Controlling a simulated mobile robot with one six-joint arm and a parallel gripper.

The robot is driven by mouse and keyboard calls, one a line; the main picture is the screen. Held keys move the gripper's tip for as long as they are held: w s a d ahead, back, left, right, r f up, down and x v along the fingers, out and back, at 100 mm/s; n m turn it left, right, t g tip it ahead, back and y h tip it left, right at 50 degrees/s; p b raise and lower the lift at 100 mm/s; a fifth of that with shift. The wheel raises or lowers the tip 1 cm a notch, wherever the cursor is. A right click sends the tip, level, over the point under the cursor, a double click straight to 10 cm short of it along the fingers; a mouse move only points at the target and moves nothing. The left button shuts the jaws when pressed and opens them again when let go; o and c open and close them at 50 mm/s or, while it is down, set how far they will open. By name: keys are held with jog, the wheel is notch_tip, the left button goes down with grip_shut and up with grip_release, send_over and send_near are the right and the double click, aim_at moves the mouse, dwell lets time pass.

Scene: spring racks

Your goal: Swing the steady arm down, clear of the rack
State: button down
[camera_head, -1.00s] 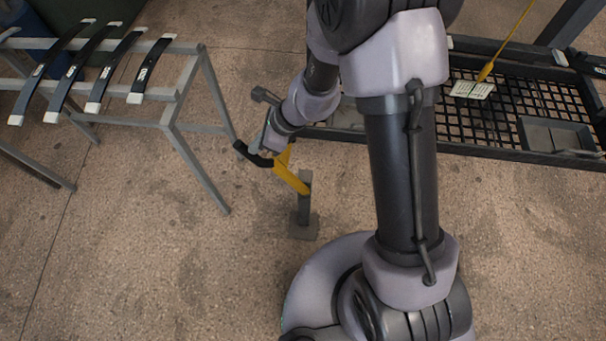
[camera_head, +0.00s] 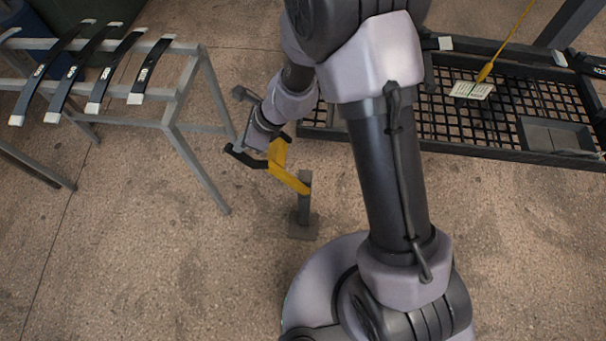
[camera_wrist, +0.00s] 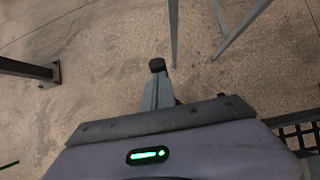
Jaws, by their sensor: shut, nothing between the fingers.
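The steady arm (camera_head: 288,179) is a yellow bar on a short grey post (camera_head: 304,205) with a flat foot on the floor. It slants up and left from the post. Its outer end carries black padded pieces (camera_head: 246,158), partly hidden by my gripper. My gripper (camera_head: 243,142) is at that outer end, seemingly against or very close to it; contact cannot be made out. The wrist view shows my gripper's fingertips (camera_wrist: 157,66) together, with nothing held. The steady arm is not clearly visible in that view.
The grey rack (camera_head: 185,100) stands close left of my gripper, with several black leaf springs (camera_head: 149,70) across its top. Its legs (camera_wrist: 173,30) show in the wrist view. A black mesh platform (camera_head: 440,143) lies at right. Open floor (camera_head: 140,260) lies at lower left.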

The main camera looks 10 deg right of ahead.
jog(key=shift+w+a+p, duration=0.6)
jog(key=shift+w+a, duration=0.3)
jog(key=shift+a, duration=1.9)
jog(key=shift+s+d+b, duration=0.3)
jog(key=shift+d, duration=0.65)
jog(key=shift+s+d+b, duration=0.3)
jog(key=shift+d+b, duration=0.05)
jog(key=shift+d, duration=0.6)
jog(key=shift+s+d+b, duration=0.3)
jog(key=shift+d, duration=0.65)
jog(key=s+d+r+n, duration=0.2)
jog(key=r+n, duration=0.1)
jog(key=r, duration=0.3)
jog(key=s+d+r+n+t, duration=0.1)
jog(key=r+n, duration=0.1)
jog(key=r, duration=0.3)
jog(key=s+d+r+n, duration=0.2)
jog(key=r+n, duration=0.1)
jog(key=r, duration=0.3)
jog(key=s+d+r+n+t+h, duration=0.1)
jog(key=s+d+r+n+h, duration=0.1)
jog(key=s+d+r+n, duration=0.2)
jog(key=s+d+r+n+t+h, duration=0.1)
jog(key=s+d+r+n, duration=0.3)
jog(key=s+d, duration=0.4)
jog(key=s+n+h, duration=0.1)
jog(key=s, duration=0.1)
jog(key=shift+s+t, duration=0.3)
